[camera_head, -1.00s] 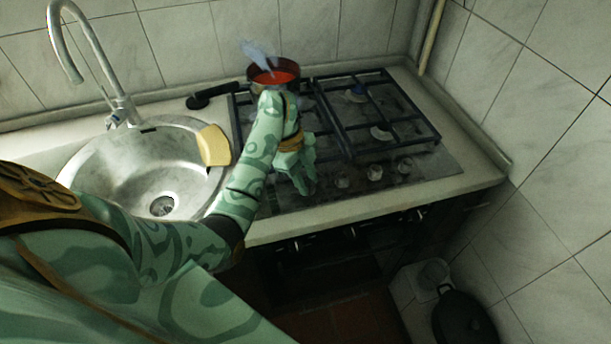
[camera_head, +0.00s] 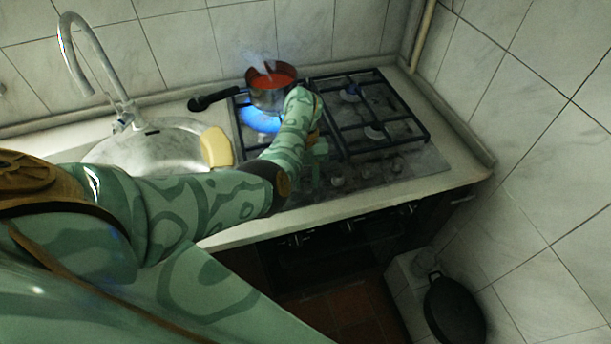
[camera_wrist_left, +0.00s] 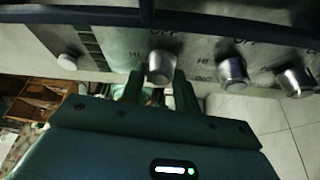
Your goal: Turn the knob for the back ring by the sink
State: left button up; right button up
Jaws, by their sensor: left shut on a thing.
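A small pot (camera_head: 271,92) with red contents stands on the back left part of the hob (camera_head: 420,165), its dark handle pointing left. A blue flame (camera_head: 260,119) shows at the left ring area, just in front of the pot's base. My left gripper (camera_head: 318,165) is at the hob's front edge, largely hidden by my own arm. In the left wrist view, its two fingers (camera_wrist_left: 158,92) are shut on a silver knob (camera_wrist_left: 161,66). More silver knobs stand beside it, one (camera_wrist_left: 232,73) close by and another (camera_wrist_left: 295,82) further right. My right gripper is not in view.
The round sink (camera_head: 135,150) lies left of the hob, with a curved tap (camera_head: 98,45) and a yellowish sponge-like block (camera_head: 216,147). The right grates (camera_head: 375,110) are empty. A tiled wall stands close on the right.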

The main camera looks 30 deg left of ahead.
pick_arm(q)
jog(key=m+y, duration=0.1)
jog(key=m, duration=0.2)
jog(key=m+y+p, duration=0.1)
jog(key=m, duration=0.2)
jog(key=shift+w+d+r+m+g+y, duration=0.1)
jog(key=shift+w+d+m+g+y, duration=0.05)
jog(key=shift+m+g+y, duration=0.2)
jog(key=shift+m, duration=0.25)
jog(key=o, duration=1)
jog(key=v, duration=0.8)
jog(key=p+v, duration=0.1)
jog(key=v, duration=0.7)
jog(key=shift+w, duration=0.25)
